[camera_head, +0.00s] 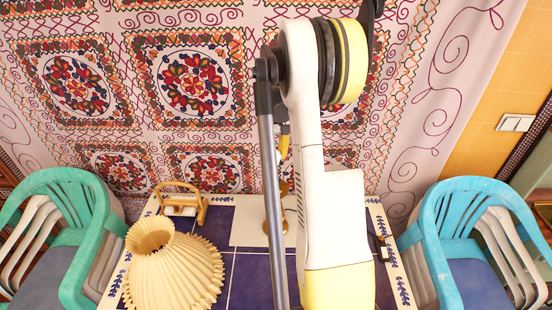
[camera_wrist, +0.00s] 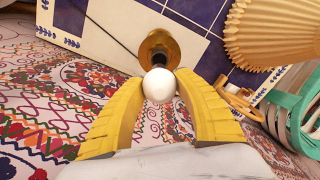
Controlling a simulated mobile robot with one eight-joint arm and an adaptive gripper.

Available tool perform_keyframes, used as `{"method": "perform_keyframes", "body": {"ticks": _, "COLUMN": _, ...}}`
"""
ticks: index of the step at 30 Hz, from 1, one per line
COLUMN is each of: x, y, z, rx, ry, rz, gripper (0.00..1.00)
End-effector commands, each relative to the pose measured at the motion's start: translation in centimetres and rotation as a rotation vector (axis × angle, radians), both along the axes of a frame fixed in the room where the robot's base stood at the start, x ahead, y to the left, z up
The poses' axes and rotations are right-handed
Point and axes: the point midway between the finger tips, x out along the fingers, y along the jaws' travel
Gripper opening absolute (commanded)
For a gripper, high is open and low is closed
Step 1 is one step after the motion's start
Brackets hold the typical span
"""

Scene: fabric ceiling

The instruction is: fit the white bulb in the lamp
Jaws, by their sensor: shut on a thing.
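The white bulb (camera_wrist: 159,86) is held between the two yellow fingers of my gripper (camera_wrist: 159,78) in the wrist view. The lamp (camera_wrist: 158,45), a brass base with a dark socket, shows directly beyond the bulb, and the two overlap in this view. I cannot tell whether the bulb touches the socket. In the head view, my arm hides most of the lamp; part of its brass base (camera_head: 268,226) shows on the table. Only a yellow bit of my gripper (camera_head: 284,146) shows there, and the bulb is hidden.
A pleated cream lampshade (camera_head: 175,272) stands on the blue-and-white tiled table (camera_head: 235,277), left of the lamp. A small wooden stand (camera_head: 182,207) is behind it. Plastic chairs stand at the left (camera_head: 75,215) and right (camera_head: 455,235). A patterned fabric (camera_head: 195,85) hangs behind.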

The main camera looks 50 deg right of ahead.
Motion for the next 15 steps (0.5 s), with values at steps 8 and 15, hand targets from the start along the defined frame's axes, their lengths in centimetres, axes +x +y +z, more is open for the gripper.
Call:
{"method": "perform_keyframes", "body": {"ticks": 8, "x": -0.03, "y": 0.01, "z": -0.07, "rx": 0.003, "ry": -0.001, "rz": 0.0, "gripper": 0.08}}
{"method": "perform_keyframes", "body": {"ticks": 15, "x": -0.09, "y": 0.07, "z": -0.5, "rx": 0.019, "ry": -0.005, "rz": 0.001, "gripper": 0.08}}
